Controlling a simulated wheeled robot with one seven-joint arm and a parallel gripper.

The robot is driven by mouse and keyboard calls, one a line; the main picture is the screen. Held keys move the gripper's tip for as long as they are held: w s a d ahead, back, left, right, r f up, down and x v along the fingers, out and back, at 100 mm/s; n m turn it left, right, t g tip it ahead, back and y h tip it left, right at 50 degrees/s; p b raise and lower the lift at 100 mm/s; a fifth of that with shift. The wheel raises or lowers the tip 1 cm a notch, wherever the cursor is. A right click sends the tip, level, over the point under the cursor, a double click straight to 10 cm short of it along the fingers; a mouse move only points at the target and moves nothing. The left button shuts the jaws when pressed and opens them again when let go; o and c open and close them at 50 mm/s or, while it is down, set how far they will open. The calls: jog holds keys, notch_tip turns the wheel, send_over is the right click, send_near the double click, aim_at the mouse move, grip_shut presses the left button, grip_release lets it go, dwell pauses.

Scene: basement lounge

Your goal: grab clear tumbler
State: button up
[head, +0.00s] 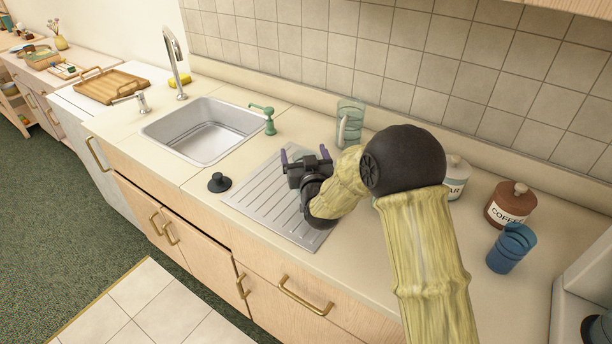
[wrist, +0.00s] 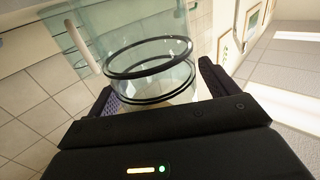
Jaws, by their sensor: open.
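The clear tumbler (wrist: 150,75) shows in the wrist view as a see-through round glass with dark-looking rim lines. It lies between the two fingers of my gripper (wrist: 160,88), with a finger on either side. The fingers are spread, and I cannot tell whether either touches the glass. In the head view my gripper (head: 304,154) is low over the ribbed drainboard, its purple finger pads apart. I cannot make out the tumbler clearly there.
A greenish glass pitcher (head: 350,119) stands close behind, right of my gripper. A green soap pump (head: 268,122), sink (head: 205,130) and black stopper (head: 219,183) are left. The coffee canister (head: 509,203) and a blue tumbler (head: 510,250) stand right. The drainboard (head: 262,200) front is clear.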

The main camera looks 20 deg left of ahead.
jog(key=shift+c, duration=0.5)
jog(key=c, duration=1.5)
jog(key=shift+r, duration=0.1)
notch_tip(320, 180, up, 18)
jog(key=shift+f+b, duration=0.1)
jog(key=shift+b, duration=0.3)
